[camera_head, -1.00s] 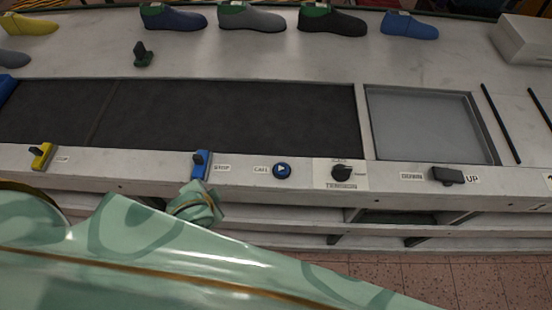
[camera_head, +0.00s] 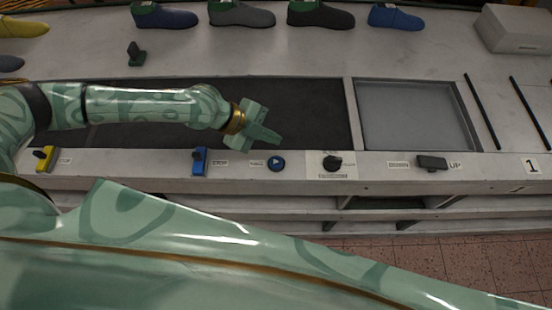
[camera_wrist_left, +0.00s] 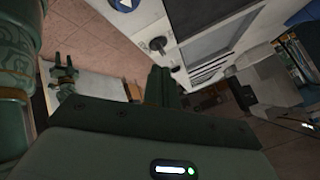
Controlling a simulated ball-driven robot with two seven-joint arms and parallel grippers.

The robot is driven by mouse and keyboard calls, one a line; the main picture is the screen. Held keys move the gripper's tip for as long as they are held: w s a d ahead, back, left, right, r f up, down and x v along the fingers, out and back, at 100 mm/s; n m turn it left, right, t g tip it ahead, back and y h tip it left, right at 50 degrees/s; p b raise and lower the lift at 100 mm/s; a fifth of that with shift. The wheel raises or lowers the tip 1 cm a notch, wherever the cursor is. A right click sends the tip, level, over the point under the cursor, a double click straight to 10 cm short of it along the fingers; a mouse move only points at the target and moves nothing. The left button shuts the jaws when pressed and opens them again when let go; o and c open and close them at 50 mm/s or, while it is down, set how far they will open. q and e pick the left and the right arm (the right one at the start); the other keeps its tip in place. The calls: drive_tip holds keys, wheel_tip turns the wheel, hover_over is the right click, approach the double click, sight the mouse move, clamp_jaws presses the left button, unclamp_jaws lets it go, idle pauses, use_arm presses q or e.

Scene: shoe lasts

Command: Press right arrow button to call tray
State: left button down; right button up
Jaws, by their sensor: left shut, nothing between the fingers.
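The call button is a round blue button (camera_head: 276,164) with a white arrow pointing right. It sits on the light front panel beside a small label. In the left wrist view a blue round button with a white arrow (camera_wrist_left: 124,5) is cut by the top edge. My left gripper (camera_head: 270,137) is shut and empty. In the head view it appears just above the button, over the dark belt; whether they touch cannot be told, but a gap shows. Its dark fingers also show in the left wrist view (camera_wrist_left: 160,85). A small green part there (camera_wrist_left: 66,80) looks like my right gripper; its jaws are unclear.
A blue switch (camera_head: 199,161) lies left of the button and a black tension knob (camera_head: 332,162) right of it. Further right are a dark up/down switch (camera_head: 432,162) and a grey recessed tray area (camera_head: 415,115). Several shoe lasts stand at the back.

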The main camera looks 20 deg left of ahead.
sight(272, 162)
use_arm(q)
drive_tip(key=shift+f, duration=0.2)
wheel_tip(272, 162, down, 8)
drive_tip(key=b, duration=0.6)
drive_tip(key=shift+d, duration=0.1)
drive_tip(key=shift+f+b, duration=0.25)
drive_tip(key=shift+b, duration=0.2)
idle(1.5)
drive_tip(key=shift+f+b, duration=0.4)
